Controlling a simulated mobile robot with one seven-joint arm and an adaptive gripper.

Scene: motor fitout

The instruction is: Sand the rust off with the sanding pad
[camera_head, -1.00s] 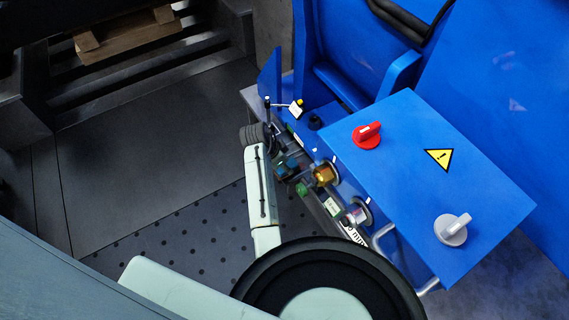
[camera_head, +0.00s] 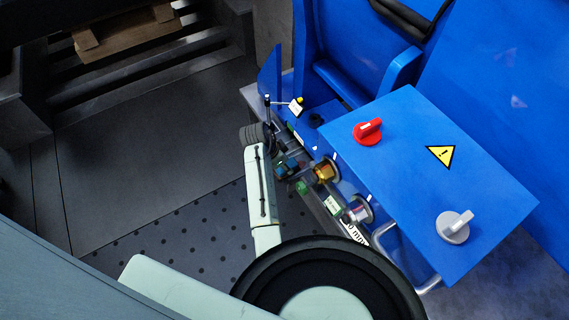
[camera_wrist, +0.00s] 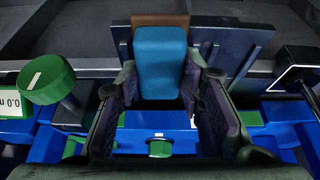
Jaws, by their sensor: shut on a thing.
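The sanding pad (camera_wrist: 160,62) is a blue block with a brown layer along its far edge in the wrist view. My gripper (camera_wrist: 160,88) is shut on it, with a dark finger on each side. The pad sticks out beyond the fingertips, in front of a dark upright plate (camera_wrist: 224,45). I cannot tell whether the pad touches a surface. In the head view my gripper (camera_head: 288,166) is small, beside the blue machine's left side, and partly hard to make out. No rust patch can be clearly told in either view.
A blue box (camera_head: 450,185) with a red knob (camera_head: 367,131), a grey knob (camera_head: 454,227) and a warning sign stands right of my arm. A green knob (camera_wrist: 45,78) is at the left in the wrist view. A wooden pallet (camera_head: 125,32) lies far left; the floor there is open.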

